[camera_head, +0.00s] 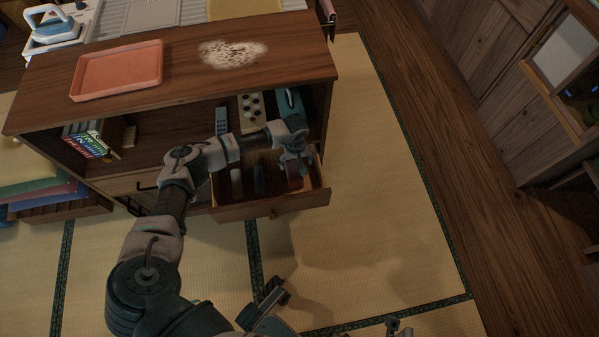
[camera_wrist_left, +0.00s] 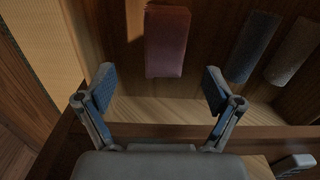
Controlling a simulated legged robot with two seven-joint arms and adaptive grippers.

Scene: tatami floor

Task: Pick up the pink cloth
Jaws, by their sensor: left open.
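The pink cloth (camera_wrist_left: 167,42) shows as a folded, dull reddish-pink block in the left wrist view, lying in the open drawer (camera_head: 282,203). In the head view it is mostly hidden behind my left gripper (camera_head: 293,165), and only a dark reddish patch shows there. My left gripper, also in the left wrist view (camera_wrist_left: 160,88), is open and empty over the drawer. Its two blue-padded fingers are spread, with the cloth beyond their tips and roughly centred between them. Parts of my own body show at the bottom of the head view; the right gripper's jaws are unclear.
A dark blue folded item (camera_wrist_left: 252,47) and a grey one (camera_wrist_left: 294,50) lie in the drawer right of the cloth in the wrist view. The cabinet top holds a pink-orange tray (camera_head: 118,70). A remote (camera_head: 221,120) lies on the shelf. Tatami is clear in front.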

